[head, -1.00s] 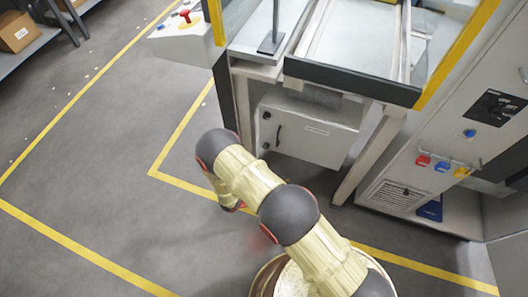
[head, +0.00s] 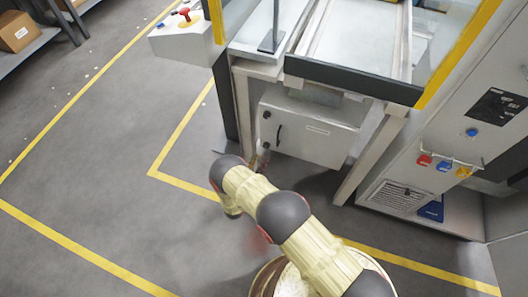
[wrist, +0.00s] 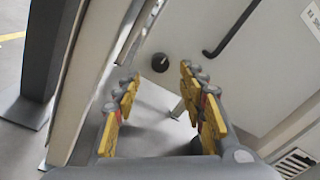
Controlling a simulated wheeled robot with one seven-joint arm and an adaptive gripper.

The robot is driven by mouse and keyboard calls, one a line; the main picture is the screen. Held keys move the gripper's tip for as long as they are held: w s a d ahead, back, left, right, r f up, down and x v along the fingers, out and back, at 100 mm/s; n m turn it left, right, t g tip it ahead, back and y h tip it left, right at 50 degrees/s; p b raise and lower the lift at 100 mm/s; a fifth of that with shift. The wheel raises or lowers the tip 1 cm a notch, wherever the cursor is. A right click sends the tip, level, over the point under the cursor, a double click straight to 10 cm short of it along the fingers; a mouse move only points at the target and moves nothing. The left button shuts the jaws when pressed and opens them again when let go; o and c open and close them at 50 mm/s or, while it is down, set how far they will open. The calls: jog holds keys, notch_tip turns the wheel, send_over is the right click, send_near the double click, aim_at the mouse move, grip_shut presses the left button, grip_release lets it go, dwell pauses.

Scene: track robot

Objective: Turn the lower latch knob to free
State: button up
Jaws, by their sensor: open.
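The grey-white cabinet door (head: 318,132) hangs under the machine bench, with a dark upper knob (head: 266,115) and a black bar handle (head: 279,135) near its left edge. In the wrist view the lower latch knob (wrist: 160,62) is a small round black knob on the pale door, left of the handle (wrist: 232,30). My gripper (wrist: 162,80) is open and empty, its yellow-padded fingers on either side of the line to the knob. The knob appears beyond the fingertips, apart from them. In the head view my gripper shows only slightly, low by the door's left edge. The knob's turn position is unclear.
A bench leg (head: 362,158) stands right of the cabinet and a dark post (head: 224,100) left of it. A pale frame post (wrist: 85,75) runs close left of my gripper. Padlocks (head: 443,166) hang on the right panel. The floor at left is open.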

aim_at(266, 146)
jog(key=shift+b+x, duration=0.65)
jog(key=shift+x, duration=1.95)
jog(key=c, duration=0.3)
jog(key=c, duration=0.8)
grip_shut()
